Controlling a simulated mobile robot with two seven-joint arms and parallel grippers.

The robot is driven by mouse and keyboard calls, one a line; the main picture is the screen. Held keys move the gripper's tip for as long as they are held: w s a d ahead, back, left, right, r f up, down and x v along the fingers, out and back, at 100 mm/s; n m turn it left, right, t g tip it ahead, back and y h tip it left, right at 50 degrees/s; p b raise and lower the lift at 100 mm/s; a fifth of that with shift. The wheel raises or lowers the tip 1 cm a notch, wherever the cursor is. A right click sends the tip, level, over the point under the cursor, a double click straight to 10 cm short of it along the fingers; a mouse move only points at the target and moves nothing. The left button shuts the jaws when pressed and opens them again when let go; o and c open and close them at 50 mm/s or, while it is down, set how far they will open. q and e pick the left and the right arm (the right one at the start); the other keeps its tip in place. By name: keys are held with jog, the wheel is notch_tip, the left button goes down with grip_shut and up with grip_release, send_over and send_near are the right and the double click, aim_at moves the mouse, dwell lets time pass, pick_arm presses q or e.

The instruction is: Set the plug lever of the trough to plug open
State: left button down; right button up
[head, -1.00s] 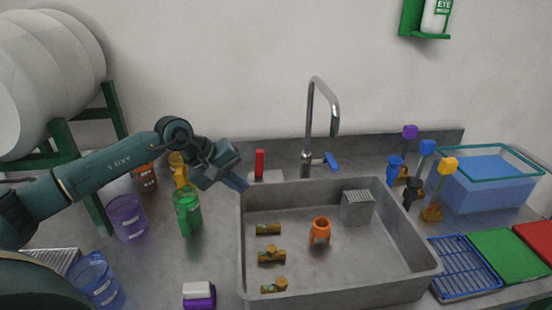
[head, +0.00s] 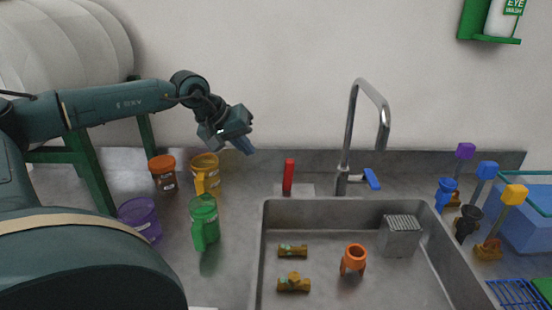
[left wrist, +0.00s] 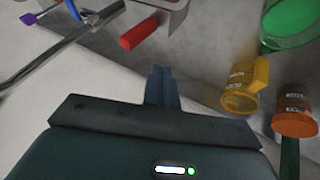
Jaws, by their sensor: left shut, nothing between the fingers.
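The trough (head: 330,207) is a grey sink basin set in the counter. A red upright lever (head: 288,175) stands on a small plate behind the trough's back left rim; it also shows in the left wrist view (left wrist: 138,33). I take it to be the plug lever. My left gripper (head: 245,148) is shut and empty, in the air to the left of the lever and higher, apart from it. Its closed fingers show in the left wrist view (left wrist: 161,85). The plug itself cannot be made out. My right gripper is not in view.
A tap (head: 350,130) with a blue handle (head: 372,179) stands right of the lever. A green mug (head: 204,218), a yellow mug (head: 206,170), an orange-lidded jar (head: 163,175) and a purple cup (head: 139,217) stand left. An orange fitting (head: 353,259) and brass pieces (head: 293,284) lie in the trough.

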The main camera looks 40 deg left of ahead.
aim_at(288, 175)
pick_arm(q)
jog(key=w+d+f+p, duration=0.1)
jog(key=w, duration=0.1)
jog(key=w+d+f+p, duration=0.1)
jog(key=w+f, duration=0.1)
jog(key=w+d+f+p, duration=0.1)
jog(key=w+f, duration=0.1)
jog(key=shift+d+f+p, duration=0.2)
jog(key=shift+d+p, duration=0.1)
jog(key=shift+p, duration=0.1)
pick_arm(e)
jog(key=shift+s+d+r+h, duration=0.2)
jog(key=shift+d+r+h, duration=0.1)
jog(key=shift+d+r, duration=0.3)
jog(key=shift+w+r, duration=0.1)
